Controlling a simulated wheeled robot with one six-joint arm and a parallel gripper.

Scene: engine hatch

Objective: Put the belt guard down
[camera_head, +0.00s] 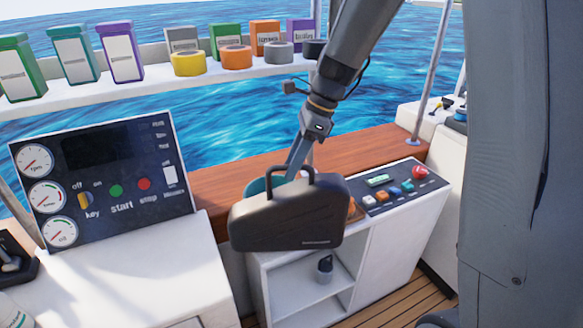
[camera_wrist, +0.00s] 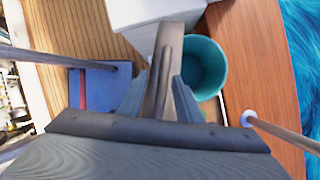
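The belt guard (camera_head: 287,222) is a dark, case-shaped cover with a loop handle on top. It is upright, in front of the white shelf unit. My gripper (camera_head: 293,172) comes down from above and is shut on its handle. In the wrist view my gripper's two fingers (camera_wrist: 159,98) sit on either side of the handle, and the guard's narrow top (camera_wrist: 180,32) runs away between them. The guard appears to hang in the air; its underside is hidden.
The white shelf unit (camera_head: 388,243) has a switch panel (camera_head: 397,186) on top. A gauge panel (camera_head: 105,178) stands left. Wooden deck (camera_wrist: 85,28) shows free. A blue mat (camera_wrist: 100,88) lies below.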

